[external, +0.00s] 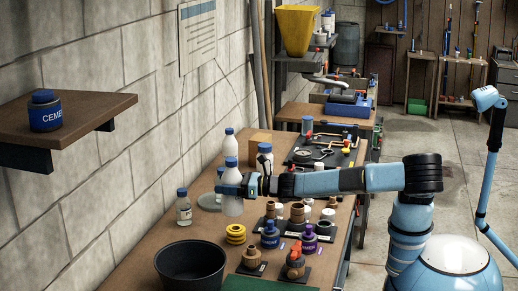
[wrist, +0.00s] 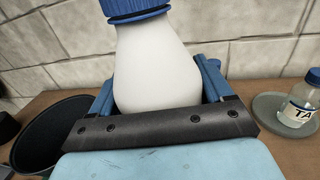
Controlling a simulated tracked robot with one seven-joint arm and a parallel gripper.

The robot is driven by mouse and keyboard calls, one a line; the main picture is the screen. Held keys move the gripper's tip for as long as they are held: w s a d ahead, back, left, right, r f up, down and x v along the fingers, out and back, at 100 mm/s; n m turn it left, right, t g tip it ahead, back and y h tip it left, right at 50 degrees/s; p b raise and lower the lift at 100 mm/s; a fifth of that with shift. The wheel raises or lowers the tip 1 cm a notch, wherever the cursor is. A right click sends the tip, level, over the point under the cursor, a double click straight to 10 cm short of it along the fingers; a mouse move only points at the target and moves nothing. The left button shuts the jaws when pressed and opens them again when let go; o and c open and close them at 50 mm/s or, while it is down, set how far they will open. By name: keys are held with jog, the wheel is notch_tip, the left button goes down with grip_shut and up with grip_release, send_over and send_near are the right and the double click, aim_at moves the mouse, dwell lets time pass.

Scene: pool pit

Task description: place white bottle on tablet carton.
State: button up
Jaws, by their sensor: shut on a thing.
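A white bottle with a blue cap (external: 232,208) is upright in my gripper (external: 232,190), above the workbench. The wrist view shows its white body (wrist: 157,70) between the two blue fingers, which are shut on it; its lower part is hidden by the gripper. A plain brown box (external: 259,145) stands farther back on the bench, beyond the gripper. It may be the tablet carton, but I can read no label on it. It is partly hidden by bottles in front.
Another white bottle (external: 230,144) stands near the wall. A clear labelled bottle (external: 184,208) and a black basin (external: 190,265) are nearer. The wrist view shows a bottle marked "TA" (wrist: 300,105) on a grey-green dish (wrist: 272,122). Yellow rings (external: 236,234) and small fittings crowd the front.

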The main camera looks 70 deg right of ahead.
jog(key=shift+s+d+r, duration=0.2)
jog(key=shift+s, duration=0.15)
